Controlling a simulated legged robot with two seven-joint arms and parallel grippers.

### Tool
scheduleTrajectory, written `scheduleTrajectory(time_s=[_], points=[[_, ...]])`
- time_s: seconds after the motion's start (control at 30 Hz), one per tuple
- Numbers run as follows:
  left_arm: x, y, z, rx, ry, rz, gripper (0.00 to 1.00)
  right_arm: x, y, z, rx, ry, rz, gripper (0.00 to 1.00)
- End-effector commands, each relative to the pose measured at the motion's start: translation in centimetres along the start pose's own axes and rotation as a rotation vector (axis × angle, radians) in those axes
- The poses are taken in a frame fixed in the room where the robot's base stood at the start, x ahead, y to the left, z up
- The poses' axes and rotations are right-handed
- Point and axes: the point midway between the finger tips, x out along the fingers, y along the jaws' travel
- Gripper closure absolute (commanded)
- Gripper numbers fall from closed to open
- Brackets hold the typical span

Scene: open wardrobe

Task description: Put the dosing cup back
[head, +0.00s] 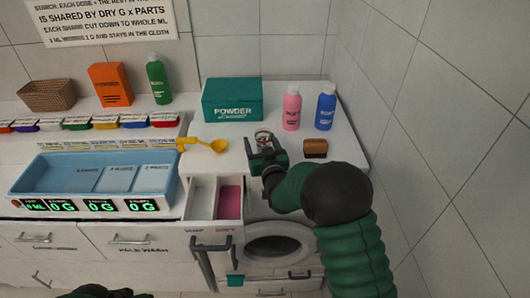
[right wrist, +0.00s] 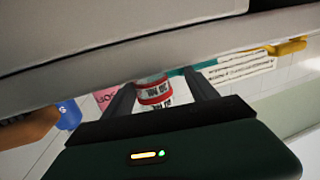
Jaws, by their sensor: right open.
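The dosing cup (head: 264,136) is a small clear cup with red markings on the right-hand counter, in front of the teal powder box. It also shows in the right wrist view (right wrist: 154,92), between the two dark fingers. My right gripper (head: 265,153) is open, with its fingers reaching toward the cup from the front. I cannot tell whether either finger touches it. The gripper hides the cup's lower part in the head view. A dark green part of my left arm shows at the bottom edge; its jaws cannot be made out.
A yellow scoop (head: 205,145) lies left of the cup, a brown brush-like block (head: 315,148) right of it. Pink (head: 291,108) and blue (head: 325,107) bottles and the powder box (head: 232,100) stand behind.

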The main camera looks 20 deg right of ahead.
Motion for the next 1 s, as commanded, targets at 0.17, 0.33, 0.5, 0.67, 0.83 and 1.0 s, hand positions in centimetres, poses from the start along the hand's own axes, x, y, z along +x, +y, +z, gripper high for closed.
scheduleTrajectory(time_s=[0.17,0.33,0.5,0.67,0.83,1.0], points=[[1.1,0.0,0.3,-0.001,0.000,0.000,0.64,-4.6,0.4,0.3,0.005,-0.001,0.000,0.33],[1.4,0.0,0.3,0.000,0.000,0.000,0.64,-6.9,0.7,0.3,0.007,-0.001,0.001,0.33],[1.4,0.0,0.3,0.000,0.000,0.000,0.64,-7.4,0.4,0.2,0.003,-0.002,0.000,0.33],[1.4,0.0,0.3,0.000,0.000,0.000,0.64,-7.4,0.2,0.1,0.002,-0.001,0.000,0.33],[1.4,0.0,0.3,0.000,0.000,0.000,0.64,-7.4,0.3,0.1,0.003,-0.001,0.000,0.33],[1.4,0.0,0.3,0.000,0.000,0.000,0.64,-7.3,0.4,0.1,0.004,-0.001,0.001,0.33]])
